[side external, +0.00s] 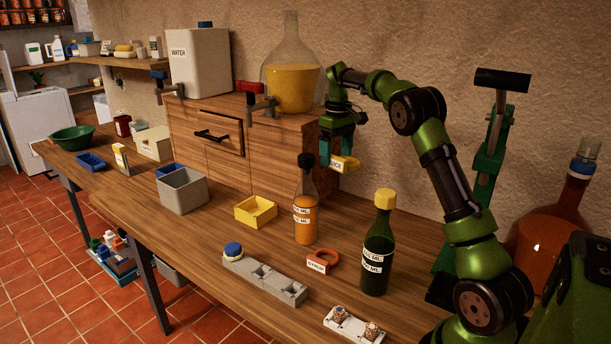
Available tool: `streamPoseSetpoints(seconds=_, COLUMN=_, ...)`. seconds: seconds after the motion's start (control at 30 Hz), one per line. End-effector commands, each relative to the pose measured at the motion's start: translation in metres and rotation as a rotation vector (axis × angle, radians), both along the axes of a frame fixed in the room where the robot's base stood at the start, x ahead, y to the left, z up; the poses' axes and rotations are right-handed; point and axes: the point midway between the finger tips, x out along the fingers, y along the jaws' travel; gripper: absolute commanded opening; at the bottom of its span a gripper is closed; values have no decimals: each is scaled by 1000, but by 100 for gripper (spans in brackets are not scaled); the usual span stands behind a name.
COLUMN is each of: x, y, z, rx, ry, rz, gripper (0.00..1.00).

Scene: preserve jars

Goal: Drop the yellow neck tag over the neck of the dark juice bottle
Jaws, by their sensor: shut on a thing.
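A yellow neck tag (345,164) with a white label, seemingly reading JUICE, is held in my gripper (337,156) above the bench. My gripper is shut on it, fingers pointing down. A dark green bottle (378,252) with a yellow cap and white labels stands upright at the front right. In the picture the tag is above and left of its cap. A bottle of orange liquid (305,215) with a dark, narrow neck stands further left, and the tag shows just right of its top. The tag is around neither neck. Its exact depth is hard to tell.
A red tag (322,260) labelled SYRUP lies between the bottles. A grey block with sockets (265,279) and a white holder (354,326) stand in front. A yellow bin (256,211) is left. A wooden cabinet (222,143) with a glass demijohn (291,75) stands behind.

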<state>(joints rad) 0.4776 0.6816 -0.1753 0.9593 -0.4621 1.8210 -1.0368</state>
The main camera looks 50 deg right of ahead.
Motion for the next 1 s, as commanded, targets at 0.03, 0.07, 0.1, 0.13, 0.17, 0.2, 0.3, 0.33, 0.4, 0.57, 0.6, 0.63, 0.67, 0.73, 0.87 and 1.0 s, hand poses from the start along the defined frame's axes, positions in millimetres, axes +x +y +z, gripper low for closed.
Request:
streamPoseSetpoints(seconds=0.03, x=4, y=-1, z=10, rx=-4, ry=0, rz=-14, gripper=61)
streamPoseSetpoints(seconds=0.07, x=6, y=0, z=15, rx=-3, ry=-1, rz=-22, gripper=61)
streamPoseSetpoints(seconds=0.1, x=7, y=0, z=22, rx=-3, ry=-2, rz=-33, gripper=61)
streamPoseSetpoints(seconds=0.13, x=8, y=0, z=25, rx=-3, ry=0, rz=-39, gripper=61)
streamPoseSetpoints(seconds=0.17, x=9, y=1, z=29, rx=-2, ry=0, rz=-44, gripper=61)
streamPoseSetpoints(seconds=0.2, x=11, y=1, z=34, rx=-2, ry=0, rz=-52, gripper=61)
streamPoseSetpoints(seconds=0.3, x=13, y=2, z=43, rx=-1, ry=1, rz=-66, gripper=61)
streamPoseSetpoints(seconds=0.33, x=13, y=3, z=45, rx=-1, ry=1, rz=-71, gripper=61)
streamPoseSetpoints(seconds=0.4, x=15, y=4, z=51, rx=-1, ry=0, rz=-81, gripper=61)
streamPoseSetpoints(seconds=0.57, x=18, y=10, z=63, rx=-1, ry=0, rz=-103, gripper=61)
streamPoseSetpoints(seconds=0.6, x=20, y=17, z=68, rx=-2, ry=-1, rz=-114, gripper=60)
streamPoseSetpoints(seconds=0.63, x=20, y=21, z=72, rx=0, ry=-1, rz=-123, gripper=60)
streamPoseSetpoints(seconds=0.67, x=21, y=26, z=73, rx=1, ry=0, rz=-127, gripper=60)
streamPoseSetpoints(seconds=0.73, x=21, y=36, z=75, rx=3, ry=1, rz=-140, gripper=60)
streamPoseSetpoints(seconds=0.87, x=21, y=52, z=76, rx=4, ry=1, rz=-155, gripper=60)
streamPoseSetpoints(seconds=1.0, x=21, y=72, z=76, rx=4, ry=1, rz=-166, gripper=60)
